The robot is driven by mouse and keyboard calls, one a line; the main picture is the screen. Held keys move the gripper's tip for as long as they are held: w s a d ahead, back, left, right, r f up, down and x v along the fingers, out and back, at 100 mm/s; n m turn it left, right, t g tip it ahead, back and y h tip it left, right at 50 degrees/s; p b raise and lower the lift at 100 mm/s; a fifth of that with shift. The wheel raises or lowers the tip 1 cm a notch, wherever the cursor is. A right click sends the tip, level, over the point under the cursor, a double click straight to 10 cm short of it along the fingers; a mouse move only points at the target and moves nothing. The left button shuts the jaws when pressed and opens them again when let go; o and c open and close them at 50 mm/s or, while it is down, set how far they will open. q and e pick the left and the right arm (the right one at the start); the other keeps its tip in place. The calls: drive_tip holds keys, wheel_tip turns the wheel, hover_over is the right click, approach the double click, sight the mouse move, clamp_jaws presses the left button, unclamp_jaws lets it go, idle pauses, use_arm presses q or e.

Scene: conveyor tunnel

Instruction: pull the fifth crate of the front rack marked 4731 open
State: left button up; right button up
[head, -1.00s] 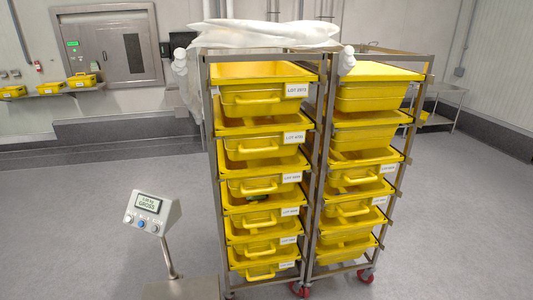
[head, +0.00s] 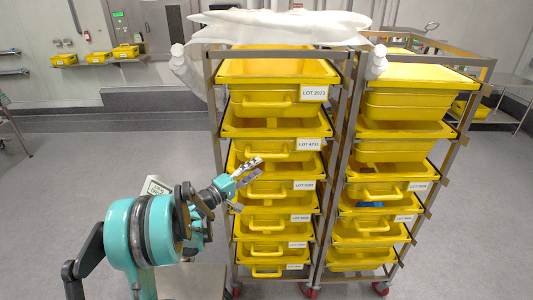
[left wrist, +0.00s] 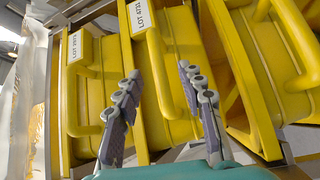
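The front rack (head: 217,165) holds a column of yellow crates. The crate marked LOT 4731 (head: 283,146) is second from the top and looks shut, level with its neighbours. It also shows in the left wrist view (left wrist: 180,50), where its handle (left wrist: 160,85) appears between my fingers, apart from them as far as I can tell. My left gripper (head: 250,184) is open and empty in front of the rack, close to this crate's handle. My right gripper is out of view.
The crate marked LOT 2973 (head: 252,103) is directly above, and more handled crates (head: 262,187) are below. A second rack (head: 408,105) of yellow crates stands close on the right. White plastic wrap (head: 275,27) lies on top. Grey floor (head: 60,200) is clear on the left.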

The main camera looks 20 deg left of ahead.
sight(267, 156)
use_arm(q)
drive_tip(key=shift+a+r+b+x, duration=0.1)
drive_tip(key=shift+a+b+x, duration=0.15)
drive_tip(key=shift+x, duration=1)
drive_tip(key=shift+a+r+b+x, duration=0.1)
drive_tip(key=shift+b+x, duration=0.15)
drive_tip(key=shift+x, duration=1)
drive_tip(key=shift+a+r+b+x, duration=0.1)
drive_tip(key=shift+a+b+x, duration=0.15)
drive_tip(key=shift+x, duration=1)
drive_tip(key=shift+w, duration=0.15)
clamp_jaws()
